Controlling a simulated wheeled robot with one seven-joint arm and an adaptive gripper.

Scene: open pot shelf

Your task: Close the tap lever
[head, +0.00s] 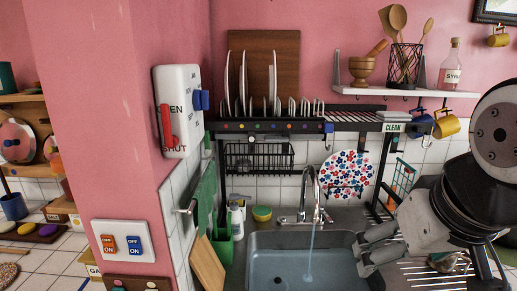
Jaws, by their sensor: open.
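The chrome tap (304,196) stands behind the sink (262,244), with a tall curved spout. A stream of water (311,246) runs from the spout into the basin. Small fittings show low on both sides of the tap, but I cannot clearly tell which one is the lever. My gripper (361,254) is at the right, over the sink's right side, with its fingers pointing left towards the tap. Its fingers are apart, with nothing visible between them. It appears to be apart from the tap.
A black dish rack (262,127) holding plates stands above the sink. A flowered plate (347,174) hangs behind the tap's right side. A green towel (205,185) hangs further left.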

